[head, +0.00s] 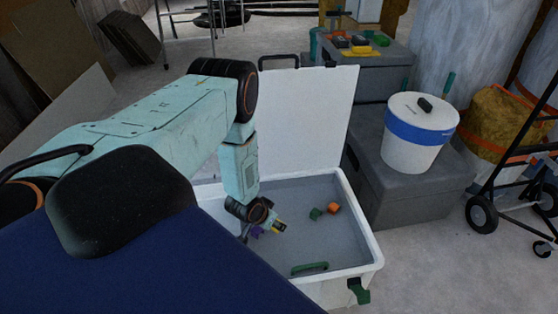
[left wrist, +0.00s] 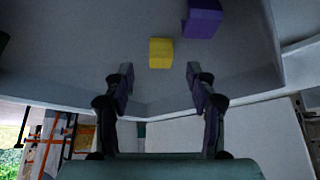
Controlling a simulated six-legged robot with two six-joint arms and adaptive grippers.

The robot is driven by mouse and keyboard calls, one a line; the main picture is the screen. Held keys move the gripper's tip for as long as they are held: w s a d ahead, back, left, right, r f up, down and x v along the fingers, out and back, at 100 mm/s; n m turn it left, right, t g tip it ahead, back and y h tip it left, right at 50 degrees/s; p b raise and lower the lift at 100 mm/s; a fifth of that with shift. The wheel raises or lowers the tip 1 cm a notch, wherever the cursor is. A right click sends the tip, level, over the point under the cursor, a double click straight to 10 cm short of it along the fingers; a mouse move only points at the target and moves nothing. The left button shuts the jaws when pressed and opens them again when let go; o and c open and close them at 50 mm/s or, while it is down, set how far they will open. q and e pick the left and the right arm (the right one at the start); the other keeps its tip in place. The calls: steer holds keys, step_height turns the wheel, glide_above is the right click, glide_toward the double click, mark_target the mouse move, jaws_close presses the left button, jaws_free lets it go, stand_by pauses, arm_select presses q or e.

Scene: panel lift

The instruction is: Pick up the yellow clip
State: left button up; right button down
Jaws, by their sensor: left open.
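The yellow clip (left wrist: 160,53) is a small block on the grey floor of the open white case (head: 372,252). In the left wrist view it lies just beyond the gap between the fingertips of my left gripper (left wrist: 160,77). The gripper is open, with nothing between its fingers. In the head view my left arm reaches down into the case, and the yellow clip (head: 280,226) shows partly beside the gripper. My right gripper is in neither view.
A purple block (left wrist: 204,18) lies close to the clip. A green block (head: 315,214) and an orange block (head: 333,208) lie to the right in the case. The raised lid (head: 305,120) stands behind. A white bucket (head: 418,140) stands on a grey box at right.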

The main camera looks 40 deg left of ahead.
arm_select(q)
steer(key=shift+b+x, duration=0.7)
steer(key=shift+x, duration=0.4)
steer(key=shift+b+x, duration=0.5)
steer(key=shift+x, duration=0.35)
steer(key=shift+w+r, duration=0.1)
steer(key=c, duration=1)
step_height(320, 180, up, 10)
steer(key=p, duration=0.6)
